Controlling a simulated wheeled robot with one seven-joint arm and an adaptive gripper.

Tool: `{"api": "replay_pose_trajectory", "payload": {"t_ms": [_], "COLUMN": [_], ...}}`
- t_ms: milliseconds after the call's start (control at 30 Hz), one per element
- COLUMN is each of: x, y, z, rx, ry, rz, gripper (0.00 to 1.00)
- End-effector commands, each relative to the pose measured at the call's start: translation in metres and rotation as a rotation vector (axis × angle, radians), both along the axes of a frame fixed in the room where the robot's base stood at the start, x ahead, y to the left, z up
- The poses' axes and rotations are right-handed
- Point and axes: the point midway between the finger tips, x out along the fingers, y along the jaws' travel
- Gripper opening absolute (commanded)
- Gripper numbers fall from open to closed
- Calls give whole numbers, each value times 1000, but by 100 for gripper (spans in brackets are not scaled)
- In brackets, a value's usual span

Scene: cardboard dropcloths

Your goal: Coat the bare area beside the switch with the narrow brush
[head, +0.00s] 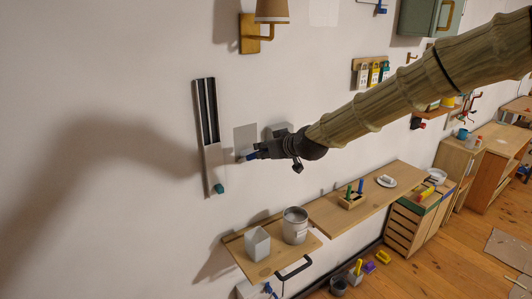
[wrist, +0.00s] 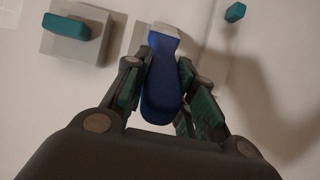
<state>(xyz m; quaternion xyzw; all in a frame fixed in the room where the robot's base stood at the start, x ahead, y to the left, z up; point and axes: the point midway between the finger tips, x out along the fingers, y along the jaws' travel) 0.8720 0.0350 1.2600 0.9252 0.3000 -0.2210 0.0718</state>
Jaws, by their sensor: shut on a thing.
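My gripper (head: 254,153) is shut on the blue handle of the narrow brush (wrist: 162,85). The brush's pale tip end points at the wall, over or close to the bare area; contact cannot be told. The bare area (head: 245,138) is a grey rectangle on the pale wall, just above the gripper in the head view. It shows partly beside the brush tip in the wrist view (wrist: 137,38), where the brush hides some of it. The switch, a teal lever (wrist: 66,26) on a grey plate (wrist: 87,48), is at the upper left in the wrist view.
A dark slotted vertical panel (head: 207,112) with a teal knob (head: 219,188) is left of the bare area. A wall lamp (head: 265,25) hangs above. Below, a wooden shelf (head: 262,266) holds a pale cup (head: 257,244) and a metal can (head: 295,226).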

Motion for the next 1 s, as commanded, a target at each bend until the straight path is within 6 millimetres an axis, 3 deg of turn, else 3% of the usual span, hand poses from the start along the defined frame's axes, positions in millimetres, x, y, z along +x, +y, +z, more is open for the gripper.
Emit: {"api": "replay_pose_trajectory", "payload": {"t_ms": [33, 400, 667, 1000], "x": [0, -1, -1, 0], "y": [0, 0, 0, 1], "z": [10, 51, 62, 99], "rx": [0, 0, 0, 0], "ry": [-3, -1, 0, -1], "rz": [1, 0, 0, 0], "gripper": [0, 0, 0, 0]}}
